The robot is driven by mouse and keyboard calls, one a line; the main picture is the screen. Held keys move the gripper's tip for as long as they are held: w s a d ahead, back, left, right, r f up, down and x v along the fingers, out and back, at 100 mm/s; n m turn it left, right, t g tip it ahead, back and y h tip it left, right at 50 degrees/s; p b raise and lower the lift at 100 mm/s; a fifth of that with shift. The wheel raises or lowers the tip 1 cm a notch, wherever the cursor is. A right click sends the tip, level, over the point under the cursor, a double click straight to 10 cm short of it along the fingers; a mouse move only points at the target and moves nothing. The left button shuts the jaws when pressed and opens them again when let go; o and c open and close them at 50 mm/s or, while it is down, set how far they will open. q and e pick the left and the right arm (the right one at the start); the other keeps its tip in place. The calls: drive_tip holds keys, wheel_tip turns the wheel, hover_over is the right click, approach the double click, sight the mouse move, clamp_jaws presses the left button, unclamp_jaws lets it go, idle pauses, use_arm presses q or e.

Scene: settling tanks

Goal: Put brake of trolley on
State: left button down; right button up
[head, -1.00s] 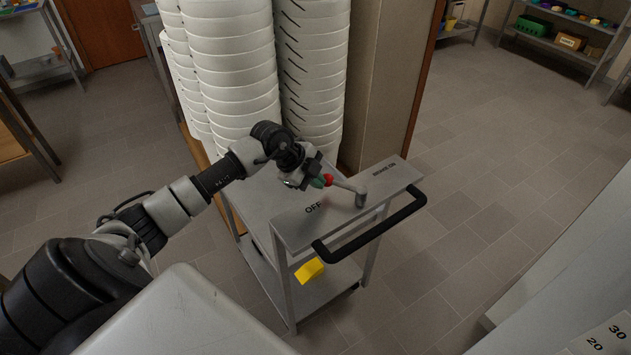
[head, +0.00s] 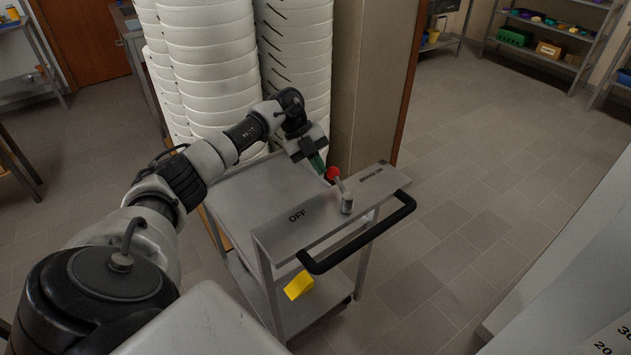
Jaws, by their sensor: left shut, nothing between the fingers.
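The grey metal trolley (head: 240,186) stands in the middle of the head view, with a black push handle (head: 365,238) on its near right side. On its top plate is the brake lever (head: 346,198), a short grey lever with a red knob (head: 333,173). The plate reads OFF at the left and BRAKE ON at the right. The lever leans up and away from the handle, between the two labels. My left gripper (head: 322,168) is shut and empty beside the red knob, on its left; I cannot tell whether they touch. My right gripper is out of view.
Tall stacks of white tubs (head: 208,62) stand just behind the trolley, beside a beige cabinet (head: 362,75). A yellow item (head: 298,286) shows at the trolley's lower shelf. The tiled floor at the right is clear. Shelves (head: 550,40) stand at the back right.

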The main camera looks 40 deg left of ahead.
use_arm(q)
drive_tip(key=shift+w+d, duration=0.25)
drive_tip(key=shift+w, duration=0.3)
drive_tip(key=shift+w+d, duration=0.2)
drive_tip(key=shift+w, duration=0.35)
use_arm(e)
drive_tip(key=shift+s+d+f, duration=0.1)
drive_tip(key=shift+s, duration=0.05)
use_arm(q)
drive_tip(key=a+f+v, duration=0.1)
drive_tip(key=a+v, duration=0.1)
drive_tip(key=v, duration=1)
drive_tip(key=shift+s+a+b, duration=0.2)
drive_tip(key=shift+s+b, duration=0.2)
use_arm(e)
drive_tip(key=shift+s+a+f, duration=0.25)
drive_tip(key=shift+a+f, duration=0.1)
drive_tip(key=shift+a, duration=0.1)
